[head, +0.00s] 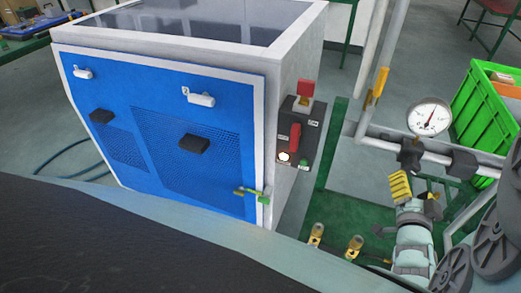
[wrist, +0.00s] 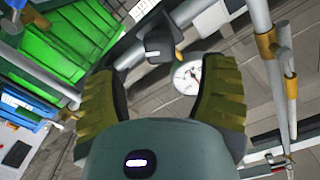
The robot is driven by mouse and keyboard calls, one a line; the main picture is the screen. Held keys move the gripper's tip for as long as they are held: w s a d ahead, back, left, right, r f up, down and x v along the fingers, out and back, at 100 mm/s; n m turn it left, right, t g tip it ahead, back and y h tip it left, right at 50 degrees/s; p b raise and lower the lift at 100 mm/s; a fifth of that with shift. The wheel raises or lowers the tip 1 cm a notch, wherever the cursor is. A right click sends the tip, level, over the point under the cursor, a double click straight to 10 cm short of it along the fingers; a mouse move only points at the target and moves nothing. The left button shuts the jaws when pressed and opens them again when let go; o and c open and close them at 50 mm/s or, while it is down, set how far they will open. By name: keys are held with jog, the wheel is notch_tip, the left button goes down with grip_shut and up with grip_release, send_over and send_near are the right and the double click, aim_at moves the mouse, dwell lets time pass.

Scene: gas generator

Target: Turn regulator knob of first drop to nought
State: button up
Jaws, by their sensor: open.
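A dark regulator knob (wrist: 160,42) with a small yellow mark shows beyond my fingertips in the wrist view. I take it to be the dark part (head: 410,153) below the gauge in the head view. A round white pressure gauge (head: 428,118) with a red needle stands above it on the pipe; it also shows between my fingers in the wrist view (wrist: 187,77). My gripper (head: 416,195) has yellow ribbed fingers and sits below the knob in the head view. In the wrist view my gripper (wrist: 158,78) is open, with nothing between the pads. The knob's scale cannot be read.
A second dark part (head: 463,163) sits on the horizontal pipe to the right. A vertical pipe with a yellow handle (head: 381,82) rises left of the gauge. A blue-fronted cabinet (head: 165,130) stands left, and a green crate (head: 487,115) right. Brass fittings (head: 316,234) are low in front.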

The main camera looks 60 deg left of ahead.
aim_at(411, 171)
jog(key=shift+x, duration=4.25)
jog(key=shift+o, duration=0.2)
jog(key=c, duration=1.2)
